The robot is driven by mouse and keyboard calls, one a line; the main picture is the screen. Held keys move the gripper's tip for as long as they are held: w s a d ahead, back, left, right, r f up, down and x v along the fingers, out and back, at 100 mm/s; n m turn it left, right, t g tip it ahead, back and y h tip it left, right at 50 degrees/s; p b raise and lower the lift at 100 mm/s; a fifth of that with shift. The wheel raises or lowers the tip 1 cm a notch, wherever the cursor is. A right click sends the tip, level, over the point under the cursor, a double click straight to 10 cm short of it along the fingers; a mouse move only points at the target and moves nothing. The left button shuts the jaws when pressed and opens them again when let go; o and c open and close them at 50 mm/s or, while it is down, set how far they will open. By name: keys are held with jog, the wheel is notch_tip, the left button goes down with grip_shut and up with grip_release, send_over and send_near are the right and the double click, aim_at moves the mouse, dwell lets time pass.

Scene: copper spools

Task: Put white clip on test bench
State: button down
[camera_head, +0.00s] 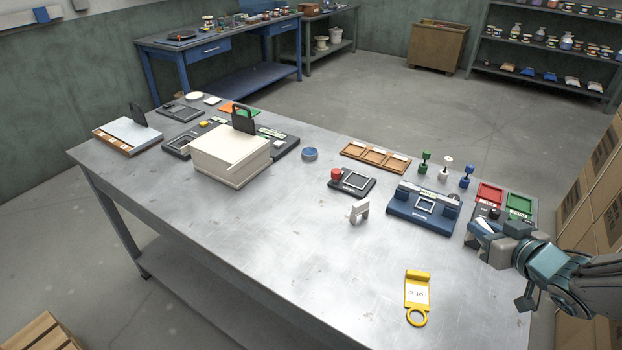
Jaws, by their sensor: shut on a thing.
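My gripper (484,232) is at the right side of the metal table, in front of the red and green trays. It is shut on a small pale piece (482,226), mostly hidden by the fingers; I cannot tell what it is. A small white clip-like piece (358,211) stands on the table left of a blue bench device (410,213), which has a square frame on its front and may be the test bench. My gripper is just right of this device and apart from the white clip-like piece.
A red tray (489,195) and a green tray (519,205) stand behind my gripper. Green, white and blue spool-like pieces stand behind the blue device. A yellow tag (417,293) lies near the front, and a cream box (231,160) stands at left. The table's middle front is clear.

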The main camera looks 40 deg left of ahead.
jog(key=shift+f, duration=0.4)
jog(key=shift+w+a+f, duration=0.1)
jog(key=shift+a+f, duration=0.1)
jog(key=shift+a, duration=0.05)
jog(key=w+a+f, duration=0.1)
jog(key=a+f, duration=0.1)
jog(key=a, duration=0.1)
jog(key=w+a+f+b, duration=0.1)
jog(key=a+f, duration=0.1)
jog(key=a, duration=0.2)
jog(key=w+a+f+b, duration=0.1)
jog(key=a+f, duration=0.1)
jog(key=a, duration=0.1)
jog(key=shift+a+f, duration=0.35)
jog(key=shift+f+b, duration=0.35)
jog(key=shift+f, duration=1.6)
jog(key=shift+f, duration=0.1)
jog(key=c, duration=1.7)
grip_release()
jog(key=shift+f, duration=0.1)
jog(key=o, duration=0.4)
